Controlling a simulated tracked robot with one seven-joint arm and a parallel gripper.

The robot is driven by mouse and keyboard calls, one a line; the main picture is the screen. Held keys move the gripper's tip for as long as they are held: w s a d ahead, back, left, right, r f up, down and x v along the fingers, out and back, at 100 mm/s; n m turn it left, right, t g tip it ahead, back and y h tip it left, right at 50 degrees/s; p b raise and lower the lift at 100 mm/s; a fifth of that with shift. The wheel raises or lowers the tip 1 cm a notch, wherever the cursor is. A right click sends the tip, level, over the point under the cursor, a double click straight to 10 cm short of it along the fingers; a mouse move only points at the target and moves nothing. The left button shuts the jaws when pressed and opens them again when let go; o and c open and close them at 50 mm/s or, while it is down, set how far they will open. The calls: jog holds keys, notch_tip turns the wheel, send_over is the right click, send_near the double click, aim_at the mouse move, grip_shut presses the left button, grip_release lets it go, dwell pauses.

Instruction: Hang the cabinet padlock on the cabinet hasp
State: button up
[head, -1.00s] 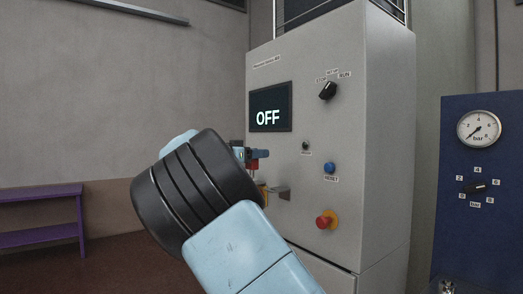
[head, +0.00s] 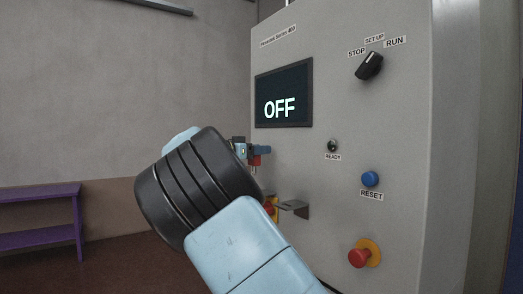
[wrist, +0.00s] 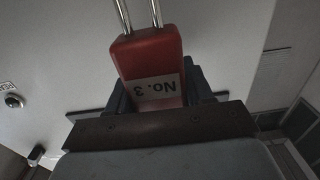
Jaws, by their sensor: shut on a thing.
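A red padlock (wrist: 150,60) labelled "No. 3", the label upside down, is between the fingers of my gripper (wrist: 158,88) in the wrist view. Its metal shackle (wrist: 139,12) points to the top of that picture and runs out of frame. In the head view my gripper (head: 254,152) is small, beside the cabinet's left part and partly behind my arm; a bit of red there is likely the padlock (head: 256,161). A grey metal bracket (head: 293,208) sticks out of the cabinet front, below the gripper; I cannot tell if it is the hasp.
The grey cabinet (head: 330,215) carries a screen reading OFF (head: 284,95), a rotary switch (head: 369,65), a blue reset button (head: 370,179) and a red stop button (head: 361,256). A yellow-and-red part (head: 269,206) is half hidden by my arm. A purple bench (head: 40,215) stands left.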

jog(key=shift+w+d, duration=0.4)
jog(key=shift+s+f, duration=0.1)
jog(key=shift+f, duration=4.55)
jog(key=shift+f, duration=0.5)
jog(key=o, duration=0.9)
jog(key=shift+c, duration=0.2)
jog(key=o, duration=0.4)
jog(key=shift+r, duration=0.1)
jog(key=shift+c, duration=0.2)
jog(key=shift+a, duration=0.15)
